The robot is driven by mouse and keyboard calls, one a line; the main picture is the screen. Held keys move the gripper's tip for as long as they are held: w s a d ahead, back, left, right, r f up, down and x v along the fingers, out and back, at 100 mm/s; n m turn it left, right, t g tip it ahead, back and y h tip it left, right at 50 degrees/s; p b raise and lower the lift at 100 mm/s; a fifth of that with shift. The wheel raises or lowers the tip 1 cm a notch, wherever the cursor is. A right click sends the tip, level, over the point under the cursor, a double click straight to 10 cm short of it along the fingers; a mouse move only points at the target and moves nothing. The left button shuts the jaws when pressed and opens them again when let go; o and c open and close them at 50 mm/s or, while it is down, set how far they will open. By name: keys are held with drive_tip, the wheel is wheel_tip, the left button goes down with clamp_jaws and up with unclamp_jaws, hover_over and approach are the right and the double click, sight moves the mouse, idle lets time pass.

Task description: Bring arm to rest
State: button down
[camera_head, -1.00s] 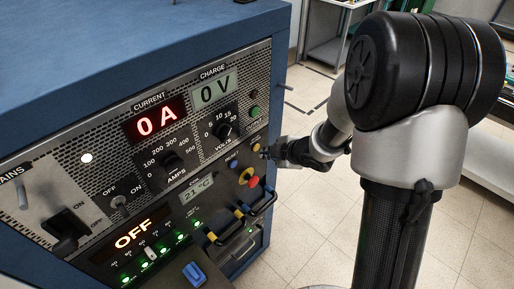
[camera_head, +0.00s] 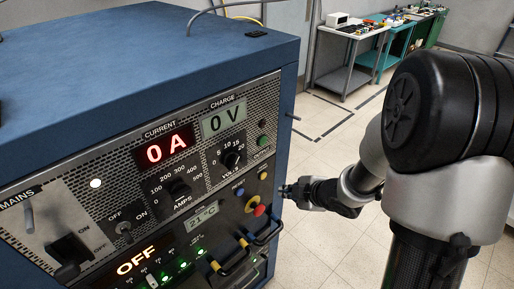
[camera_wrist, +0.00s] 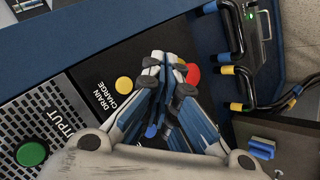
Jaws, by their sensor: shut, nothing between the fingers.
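My arm stands at the right in the head view, with my gripper (camera_head: 286,190) reaching left to the front panel (camera_head: 92,158) of the blue cabinet (camera_head: 120,60). In the wrist view my gripper (camera_wrist: 160,62) is shut and empty, its fingertips together in front of the panel. The yellow drain charge button (camera_wrist: 124,84) lies just left of the fingertips. The red knob (camera_wrist: 192,73) is partly hidden behind the right finger. I cannot tell whether the fingers touch the panel.
A green button (camera_wrist: 32,154) is at lower left. The displays read 0 A (camera_head: 166,149) and 0 V (camera_head: 224,119). Open tiled floor (camera_head: 320,240) lies right of the cabinet; benches (camera_head: 345,50) stand behind.

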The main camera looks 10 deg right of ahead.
drive_tip(key=s+d+r+m+h, duration=0.3)
drive_tip(key=s+r+m, duration=0.15)
drive_tip(key=r, duration=0.25)
drive_tip(key=s+d+r+m+h, duration=0.3)
drive_tip(key=r+m, duration=0.2)
drive_tip(key=r, duration=0.1)
drive_tip(key=s+a+r+m+g, duration=0.1)
drive_tip(key=s+a+m, duration=0.1)
drive_tip(key=s, duration=0.4)
drive_tip(key=s+a+r+m+g+y, duration=0.1)
drive_tip(key=s+a+m, duration=0.2)
drive_tip(key=s, duration=0.3)
drive_tip(key=s+a+r+m+g+y+b, duration=0.1)
drive_tip(key=s+a+m, duration=0.1)
drive_tip(key=s, duration=0.5)
drive_tip(key=shift+a+r+m+g, duration=0.2)
drive_tip(key=shift+a+m+g, duration=0.15)
drive_tip(key=shift+a, duration=0.15)
